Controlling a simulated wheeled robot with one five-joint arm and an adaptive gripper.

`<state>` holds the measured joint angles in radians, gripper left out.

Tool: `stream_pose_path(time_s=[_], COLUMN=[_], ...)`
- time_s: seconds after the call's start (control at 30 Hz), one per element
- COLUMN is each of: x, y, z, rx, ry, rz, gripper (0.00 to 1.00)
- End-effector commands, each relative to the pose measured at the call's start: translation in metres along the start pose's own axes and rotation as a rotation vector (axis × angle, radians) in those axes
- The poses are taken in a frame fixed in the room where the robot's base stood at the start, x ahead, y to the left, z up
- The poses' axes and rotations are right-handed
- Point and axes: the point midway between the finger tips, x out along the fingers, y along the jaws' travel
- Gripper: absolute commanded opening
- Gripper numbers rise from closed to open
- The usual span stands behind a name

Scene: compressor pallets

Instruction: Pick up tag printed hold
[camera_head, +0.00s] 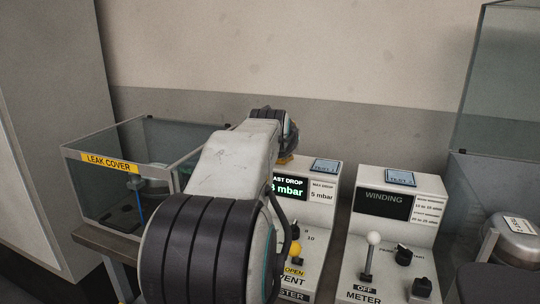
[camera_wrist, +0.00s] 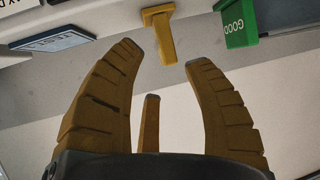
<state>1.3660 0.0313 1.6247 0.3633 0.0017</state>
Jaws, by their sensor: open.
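My gripper (camera_wrist: 165,55) is open and empty in the wrist view, its brown fingers spread apart. A yellow tag (camera_wrist: 163,38) is just beyond the fingertips, roughly between them; no print on it can be read here. A green tag printed GOOD (camera_wrist: 236,24) is close by on its right, beyond the right finger. Neither tag is touched as far as I can see. In the head view my arm reaches over the left machine and hides most of the gripper and the tags.
The tester (camera_head: 318,208) with a lit mbar display and the winding meter (camera_head: 397,227) stand side by side. The leak cover box (camera_head: 100,200) is at left. A glass-walled enclosure (camera_head: 505,90) is at right. A small blue-framed card (camera_wrist: 52,40) lies left of the fingers.

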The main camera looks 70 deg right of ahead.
Motion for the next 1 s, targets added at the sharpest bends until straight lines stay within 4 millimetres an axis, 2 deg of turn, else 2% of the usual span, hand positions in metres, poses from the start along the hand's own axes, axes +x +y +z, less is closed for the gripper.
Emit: stream_pose_path(time_s=[0.53, 0.9, 0.93, 1.0], x=[0.054, 0.061, 0.061, 0.061], y=[-0.002, -0.002, -0.002, -0.002], z=[0.002, 0.001, 0.001, 0.001], rx=[-0.001, -0.001, -0.001, -0.001], ry=[-0.002, -0.001, -0.001, -0.001], rz=[-0.003, -0.003, -0.003, -0.003], gripper=[0.46, 0.46, 0.49, 0.43])
